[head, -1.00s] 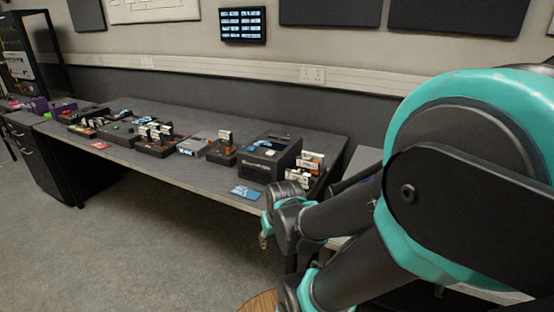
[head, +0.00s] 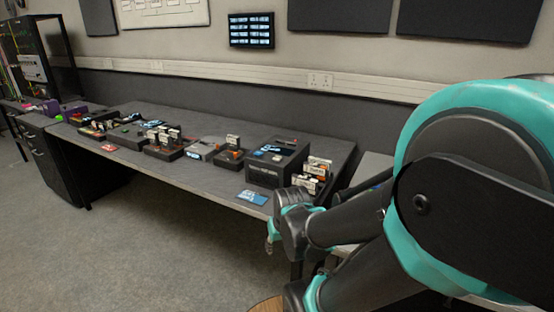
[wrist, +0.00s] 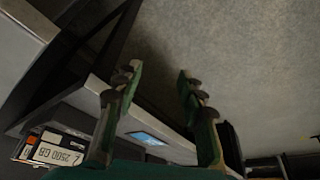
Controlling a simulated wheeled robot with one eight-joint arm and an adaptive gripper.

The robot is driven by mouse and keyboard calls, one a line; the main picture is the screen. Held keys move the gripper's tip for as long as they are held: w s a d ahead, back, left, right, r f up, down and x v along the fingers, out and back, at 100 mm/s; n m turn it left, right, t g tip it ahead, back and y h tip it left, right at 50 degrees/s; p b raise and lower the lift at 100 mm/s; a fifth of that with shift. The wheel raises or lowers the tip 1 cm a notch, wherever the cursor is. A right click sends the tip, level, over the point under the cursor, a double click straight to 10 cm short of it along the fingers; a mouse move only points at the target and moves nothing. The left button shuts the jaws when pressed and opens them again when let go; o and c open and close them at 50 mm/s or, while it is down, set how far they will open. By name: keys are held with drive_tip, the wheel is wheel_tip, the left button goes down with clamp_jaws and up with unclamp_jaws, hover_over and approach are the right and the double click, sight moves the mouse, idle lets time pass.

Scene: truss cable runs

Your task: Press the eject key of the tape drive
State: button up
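The tape drive is most likely the large dark box (head: 272,171) near the right end of the desk in the head view. Its front shows small pale markings; I cannot make out an eject key. My gripper (head: 273,237) is low in front of the desk edge, apart from the box and mostly hidden by my arm. In the wrist view my gripper (wrist: 159,78) has its two fingers well apart, with only floor between the tips. The box itself cannot be made out in the wrist view.
Labelled cartridges (head: 316,172) stand right of the box; some show in the wrist view (wrist: 57,152). A blue card (head: 252,197) lies at the desk's front edge. Several devices line the desk (head: 215,185) to the left. The floor in front (head: 170,250) is clear.

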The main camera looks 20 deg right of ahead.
clamp_jaws()
idle(1.4)
